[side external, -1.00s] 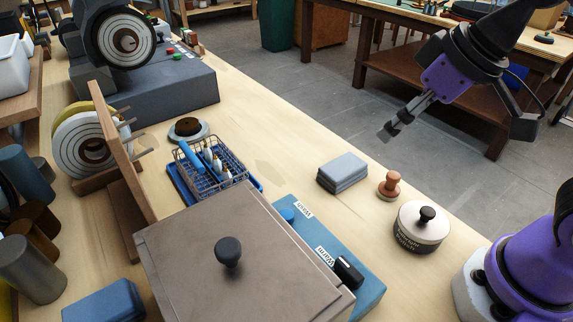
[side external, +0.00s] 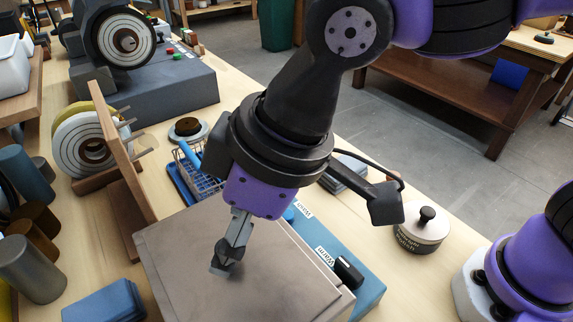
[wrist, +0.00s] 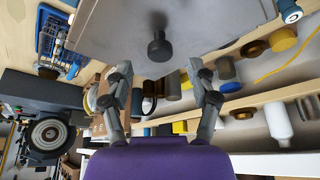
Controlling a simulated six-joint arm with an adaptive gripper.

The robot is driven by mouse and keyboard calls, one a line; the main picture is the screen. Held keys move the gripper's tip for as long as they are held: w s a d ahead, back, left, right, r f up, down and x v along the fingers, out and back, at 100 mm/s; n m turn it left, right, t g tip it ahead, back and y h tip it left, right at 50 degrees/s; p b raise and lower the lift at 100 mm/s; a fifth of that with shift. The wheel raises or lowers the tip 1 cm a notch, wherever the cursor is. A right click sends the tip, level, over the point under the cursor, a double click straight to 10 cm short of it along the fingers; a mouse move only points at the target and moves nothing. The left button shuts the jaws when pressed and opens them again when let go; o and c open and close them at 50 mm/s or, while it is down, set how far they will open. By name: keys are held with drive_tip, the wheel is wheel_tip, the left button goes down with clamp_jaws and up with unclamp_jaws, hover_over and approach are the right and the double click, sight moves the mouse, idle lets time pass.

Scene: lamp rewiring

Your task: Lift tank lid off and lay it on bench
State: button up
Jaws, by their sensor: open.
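The tank lid (side external: 285,270) is a flat grey-brown square panel lying level on the tank on the bench (side external: 415,285). In the wrist view the lid (wrist: 105,25) fills the top middle, with its dark round knob (wrist: 160,47) standing out from it. My gripper (side external: 228,262) is over the lid, pointing down, and hides the knob in the side view. In the wrist view my gripper (wrist: 158,76) is open and empty, its fingers spread to either side of the knob's line. Whether the fingertips are level with the knob I cannot tell.
A blue heater base (side external: 345,270) with a black switch adjoins the tank. A wire basket (side external: 190,175) stands behind it. A round tin with a black knob (side external: 425,228) is to the right. Bare bench lies around the tin. A wooden rack (side external: 118,165) stands at left.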

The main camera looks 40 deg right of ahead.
drive_tip(key=x, duration=0.4)
drive_tip(key=shift+f, duration=0.15)
clamp_jaws()
